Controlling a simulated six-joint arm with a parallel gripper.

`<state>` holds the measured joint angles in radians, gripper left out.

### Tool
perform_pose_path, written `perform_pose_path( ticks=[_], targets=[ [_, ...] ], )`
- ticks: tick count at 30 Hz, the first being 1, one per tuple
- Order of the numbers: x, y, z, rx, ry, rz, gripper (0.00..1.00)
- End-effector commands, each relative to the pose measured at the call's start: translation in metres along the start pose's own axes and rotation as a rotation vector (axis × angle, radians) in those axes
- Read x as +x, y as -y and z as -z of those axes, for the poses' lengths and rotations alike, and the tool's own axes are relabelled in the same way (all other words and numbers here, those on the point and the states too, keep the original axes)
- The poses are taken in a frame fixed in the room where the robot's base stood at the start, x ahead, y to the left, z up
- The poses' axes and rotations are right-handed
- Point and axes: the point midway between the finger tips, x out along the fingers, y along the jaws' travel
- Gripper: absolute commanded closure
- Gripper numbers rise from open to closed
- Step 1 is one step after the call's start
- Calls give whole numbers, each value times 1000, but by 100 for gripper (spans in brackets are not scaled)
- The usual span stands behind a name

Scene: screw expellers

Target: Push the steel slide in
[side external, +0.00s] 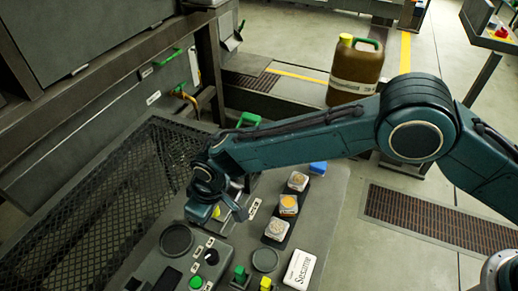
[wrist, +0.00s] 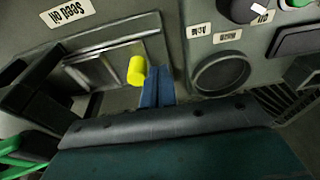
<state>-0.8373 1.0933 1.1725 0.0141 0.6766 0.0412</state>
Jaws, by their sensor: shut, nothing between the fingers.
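The steel slide (wrist: 92,70) is a flat metal plate in a framed opening in the wrist view, with a yellow knob (wrist: 137,70) at its right end. My gripper (wrist: 157,88) shows as narrow blue fingers, closed together and empty, just right of the knob. The fingers look very close to the knob; I cannot tell whether they touch. In the side external view my gripper (side external: 238,212) is low over the grey panel, and a bit of yellow (side external: 216,211) shows beside it. My wrist hides most of the slide there.
A round recess (wrist: 220,74) and a dark control knob (wrist: 238,8) lie to the right in the wrist view. A mesh guard (side external: 110,210) stands left.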

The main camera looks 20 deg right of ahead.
Motion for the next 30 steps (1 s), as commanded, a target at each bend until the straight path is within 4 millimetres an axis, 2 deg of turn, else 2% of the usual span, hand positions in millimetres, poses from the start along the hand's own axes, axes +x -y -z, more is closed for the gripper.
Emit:
perform_pose_path(
  ticks=[30],
  targets=[
    [13,0,-2,0,0,0,100]
  ],
)
